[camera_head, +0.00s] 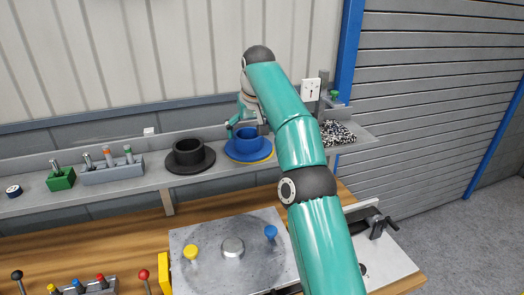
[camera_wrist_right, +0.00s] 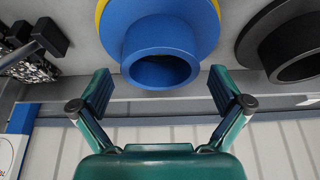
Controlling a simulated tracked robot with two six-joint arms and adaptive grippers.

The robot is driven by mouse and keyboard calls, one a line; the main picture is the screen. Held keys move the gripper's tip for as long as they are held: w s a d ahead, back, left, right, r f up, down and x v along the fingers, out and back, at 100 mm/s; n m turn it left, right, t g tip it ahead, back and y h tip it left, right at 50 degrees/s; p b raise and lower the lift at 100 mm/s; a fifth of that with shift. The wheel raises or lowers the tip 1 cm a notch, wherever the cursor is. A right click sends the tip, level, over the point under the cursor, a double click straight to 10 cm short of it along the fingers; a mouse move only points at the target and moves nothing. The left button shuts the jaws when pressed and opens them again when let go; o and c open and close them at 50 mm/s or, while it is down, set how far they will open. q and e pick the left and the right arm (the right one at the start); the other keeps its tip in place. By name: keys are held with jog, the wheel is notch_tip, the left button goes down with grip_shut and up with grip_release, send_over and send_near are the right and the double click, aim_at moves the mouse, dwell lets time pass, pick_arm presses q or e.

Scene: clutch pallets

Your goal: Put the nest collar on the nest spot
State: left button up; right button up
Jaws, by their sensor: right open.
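A blue flanged collar (camera_head: 246,148) sits on the back shelf, with a yellow edge showing under its flange. A black flanged collar (camera_head: 190,158) stands to its left. The frames do not label which one is the nest collar or where the nest spot is. My right gripper (camera_head: 243,124) is at the blue collar, its fingers partly hidden by my arm. In the wrist view my right gripper (camera_wrist_right: 160,82) is open, its fingers on either side of the blue collar's tube (camera_wrist_right: 160,45), with gaps at both sides. My left gripper is not in view.
A grey plate (camera_head: 205,262) with yellow and blue knobs and a central silver disc lies on the wooden bench (camera_head: 125,262). The shelf (camera_head: 135,184) also bears a green block (camera_head: 61,180), a grey tool holder (camera_head: 112,172) and a dark granular pile (camera_head: 336,134). Coloured levers stand front left.

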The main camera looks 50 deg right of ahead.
jog(key=shift+s+a+r, duration=0.25)
jog(key=shift+s, duration=0.4)
jog(key=s+a, duration=0.5)
jog(key=s, duration=0.4)
jog(key=shift+s, duration=0.25)
jog(key=shift+a+f, duration=0.15)
